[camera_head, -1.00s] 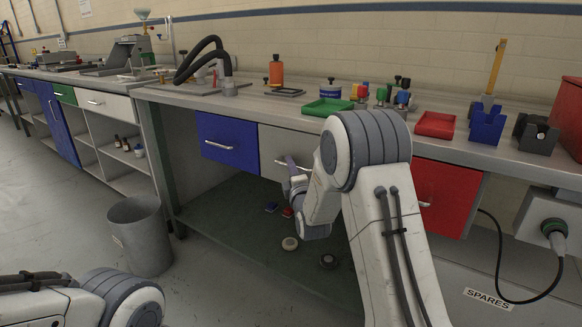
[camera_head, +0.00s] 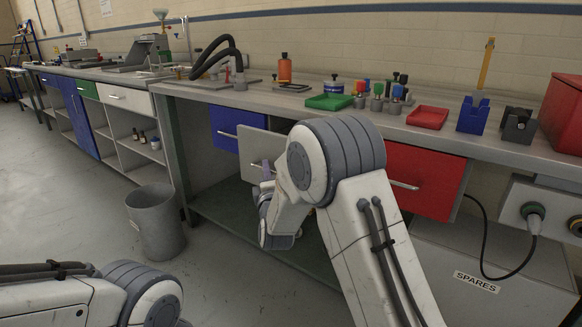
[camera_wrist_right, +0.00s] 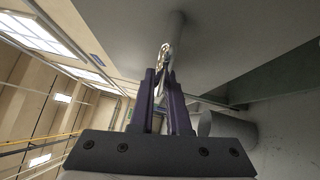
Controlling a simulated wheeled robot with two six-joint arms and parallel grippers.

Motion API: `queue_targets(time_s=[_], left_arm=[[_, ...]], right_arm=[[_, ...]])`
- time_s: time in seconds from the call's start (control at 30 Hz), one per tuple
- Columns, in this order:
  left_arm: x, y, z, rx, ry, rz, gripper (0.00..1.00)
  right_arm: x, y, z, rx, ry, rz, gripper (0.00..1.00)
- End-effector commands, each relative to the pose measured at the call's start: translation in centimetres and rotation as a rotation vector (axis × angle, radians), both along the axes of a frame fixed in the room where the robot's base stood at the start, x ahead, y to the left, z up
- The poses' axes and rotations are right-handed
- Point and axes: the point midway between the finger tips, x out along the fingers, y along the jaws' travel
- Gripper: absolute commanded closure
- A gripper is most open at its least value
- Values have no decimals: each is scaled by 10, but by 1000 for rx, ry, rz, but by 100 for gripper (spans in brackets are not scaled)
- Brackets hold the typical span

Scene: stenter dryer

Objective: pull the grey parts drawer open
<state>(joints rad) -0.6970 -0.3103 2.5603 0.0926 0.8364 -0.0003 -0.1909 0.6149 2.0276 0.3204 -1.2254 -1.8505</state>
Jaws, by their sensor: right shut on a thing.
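The grey parts drawer (camera_head: 258,146) is in the bench front, between a blue drawer (camera_head: 226,129) and a red drawer (camera_head: 424,176). Its front stands out ahead of the blue one, so it is partly open; my arm hides its right side and its inside. My right gripper (camera_head: 264,172) is at the drawer's handle. In the right wrist view its two fingers (camera_wrist_right: 161,90) are shut on the shiny bar handle (camera_wrist_right: 165,57), against the grey front (camera_wrist_right: 120,30). My left arm shows at the lower left, but its gripper is out of view.
A grey bin (camera_head: 157,222) stands on the floor left of the bench's open bay. The benchtop (camera_head: 255,97) holds a green tray (camera_head: 330,102), a red tray (camera_head: 427,117) and several small items. Floor in front of the bin is clear.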

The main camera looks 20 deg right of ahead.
Motion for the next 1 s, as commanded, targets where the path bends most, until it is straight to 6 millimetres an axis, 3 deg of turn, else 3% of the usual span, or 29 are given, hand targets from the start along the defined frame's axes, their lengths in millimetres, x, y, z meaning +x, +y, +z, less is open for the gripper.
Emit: queue_targets(time_s=[0.03, 0.1, 0.4, 0.7, 1.0], left_arm=[[0, 0, 2, 0, 0, 0, 50], [0, 0, 4, 0, 0, 0, 50], [0, 0, 15, 0, 0, 0, 50], [0, 0, 22, 0, 0, 0, 50], [0, 0, 22, 0, 0, 0, 50]], right_arm=[[-6, 21, 0, -5, 4, 23, 100], [-15, 35, 1, -6, 4, 23, 100], [-58, 80, 1, -6, 2, 12, 100], [-82, 102, 1, -5, 1, -3, 100], [-88, 107, 0, -5, 1, -11, 100]])
